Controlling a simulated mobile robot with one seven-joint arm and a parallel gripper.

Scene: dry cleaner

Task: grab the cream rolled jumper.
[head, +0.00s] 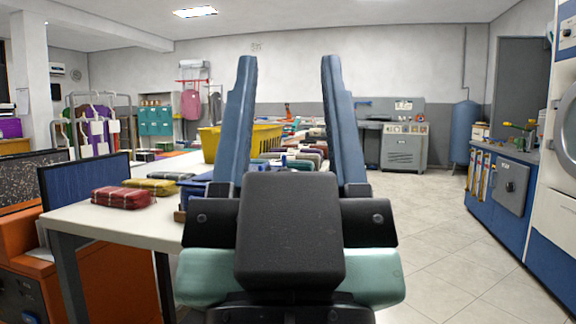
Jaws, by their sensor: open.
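My gripper (289,70) fills the middle of the head view, pointing away from me. Its two long blue fingers stand wide apart with nothing between them. I cannot pick out a cream rolled jumper. Several small rolled or folded garments in mixed colours (312,154) lie on the table beyond the fingers, too small and partly covered to tell apart. Nearer on the white table (88,218), at the left, lie a red bundle (123,198) and a yellow bundle (150,187). My gripper is apart from all of them.
A yellow basket (208,146) stands on the table behind the left finger. An orange cabinet (110,280) with a dark blue panel (84,186) stands at the left. Blue cabinets (505,193) and a white machine (556,205) line the right. The tiled floor (440,225) between is clear.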

